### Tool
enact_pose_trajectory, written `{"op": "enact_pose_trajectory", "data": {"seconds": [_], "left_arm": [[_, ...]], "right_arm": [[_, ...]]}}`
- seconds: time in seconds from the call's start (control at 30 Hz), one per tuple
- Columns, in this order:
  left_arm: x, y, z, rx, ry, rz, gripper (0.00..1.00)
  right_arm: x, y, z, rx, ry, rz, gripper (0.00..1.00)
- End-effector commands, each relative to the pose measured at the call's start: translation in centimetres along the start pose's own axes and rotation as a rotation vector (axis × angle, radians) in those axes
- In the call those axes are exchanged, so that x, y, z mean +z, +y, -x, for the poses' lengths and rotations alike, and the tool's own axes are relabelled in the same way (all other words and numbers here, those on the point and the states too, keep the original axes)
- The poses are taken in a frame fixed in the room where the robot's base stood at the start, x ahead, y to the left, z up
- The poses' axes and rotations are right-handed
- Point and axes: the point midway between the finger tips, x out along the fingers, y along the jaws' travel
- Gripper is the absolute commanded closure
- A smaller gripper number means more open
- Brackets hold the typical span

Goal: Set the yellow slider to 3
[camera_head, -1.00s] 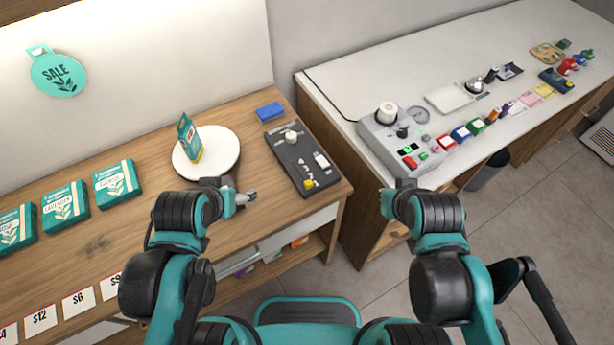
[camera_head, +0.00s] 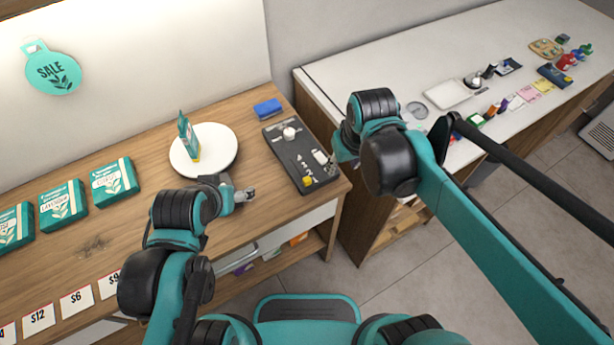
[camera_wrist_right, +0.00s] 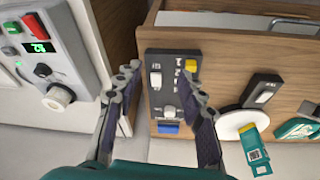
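The yellow slider (camera_head: 307,181) sits at the near end of the dark control panel (camera_head: 291,155), beside a column of small white digits. I cannot read for sure which digit it is level with. It also shows in the right wrist view (camera_wrist_right: 190,64). My right gripper (camera_head: 332,163) is over the panel's right edge in the head view. In the right wrist view its two fingers (camera_wrist_right: 160,80) are spread, with the panel visible between them and nothing held. My left gripper (camera_head: 246,195) is over the wooden counter, left of the panel; its finger opening is too small to judge.
The panel also has a white knob (camera_head: 289,133) and a white switch (camera_head: 320,157). A blue block (camera_head: 268,108) lies behind it. A round white plate (camera_head: 222,150) with a teal box (camera_head: 188,138) stands left. A grey device (camera_wrist_right: 45,45) is on the other counter.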

Motion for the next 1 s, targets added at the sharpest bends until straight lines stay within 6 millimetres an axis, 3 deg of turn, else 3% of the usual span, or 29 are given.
{"op": "enact_pose_trajectory", "data": {"seconds": [0.1,0.33,0.53,0.8,1.0], "left_arm": [[0.1,0.0,-0.2,0.000,0.000,0.000,0.24],[0.2,0.0,-0.3,0.000,0.000,0.000,0.24],[0.5,0.0,-0.6,0.000,0.000,0.000,0.24],[1.5,0.0,-2.1,0.000,0.000,0.000,0.24],[1.9,0.0,-2.7,0.000,0.000,0.000,0.24]], "right_arm": [[-2.7,-2.9,-2.1,-0.024,-0.103,0.093,0.60],[-4.9,-6.6,-5.1,-0.046,-0.233,0.201,0.60],[-4.8,-7.3,-6.6,-0.049,-0.258,0.220,0.60],[-3.7,-7.3,-10.9,-0.049,-0.256,0.219,0.60],[-3.2,-7.3,-12.9,-0.049,-0.256,0.218,0.60]]}}
